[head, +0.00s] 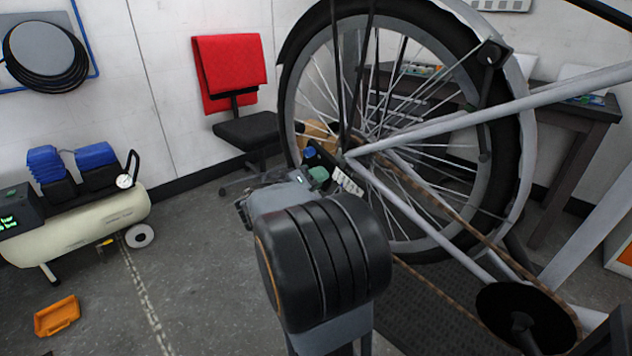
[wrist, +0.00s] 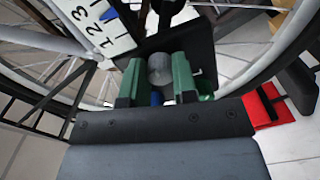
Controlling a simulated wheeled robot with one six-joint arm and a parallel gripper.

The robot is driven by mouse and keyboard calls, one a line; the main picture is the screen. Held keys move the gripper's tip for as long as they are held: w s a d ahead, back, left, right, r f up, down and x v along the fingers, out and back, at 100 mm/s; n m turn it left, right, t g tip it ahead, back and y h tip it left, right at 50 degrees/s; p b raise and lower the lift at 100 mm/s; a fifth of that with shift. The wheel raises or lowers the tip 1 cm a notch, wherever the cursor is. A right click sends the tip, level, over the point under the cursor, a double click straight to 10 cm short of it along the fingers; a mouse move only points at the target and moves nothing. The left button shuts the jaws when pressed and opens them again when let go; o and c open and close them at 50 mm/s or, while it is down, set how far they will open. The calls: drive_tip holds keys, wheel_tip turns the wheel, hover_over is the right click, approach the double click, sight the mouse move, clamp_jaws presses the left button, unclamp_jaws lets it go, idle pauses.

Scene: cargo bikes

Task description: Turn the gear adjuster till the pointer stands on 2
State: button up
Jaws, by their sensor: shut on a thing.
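The gear adjuster knob (wrist: 160,69) is a grey round knob at the top middle of the wrist view. My gripper (wrist: 157,80) is shut on it, with one green finger on each side. In the head view my gripper (head: 318,176) is at the rear wheel's hub, and the knob is hidden there. A white scale plate (wrist: 122,43) with black digits 1, 2 and 3 is at the upper left of the wrist view. The blue pointer (wrist: 110,14) on it appears roughly level with the 2; its exact tip is hard to make out.
The bike's rear wheel (head: 500,150), frame tubes and chain (head: 440,310) are close around my gripper. A black chair with a red cloth (head: 230,68) stands behind. An air compressor (head: 85,222) and an orange tray (head: 57,316) are at left. The floor between is clear.

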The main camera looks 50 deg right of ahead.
drive_tip(key=n+p, duration=0.4)
drive_tip(key=n, duration=0.8)
drive_tip(key=shift+r, duration=0.1)
idle(0.4)
drive_tip(key=o, duration=0.9)
drive_tip(key=shift+o, duration=0.2)
drive_tip(key=shift+a, duration=0.1)
drive_tip(key=w+a+p, duration=0.1)
drive_tip(key=a+p, duration=0.1)
drive_tip(key=a, duration=1.1)
drive_tip(key=shift+a, duration=0.3)
drive_tip(key=shift+p, duration=0.3)
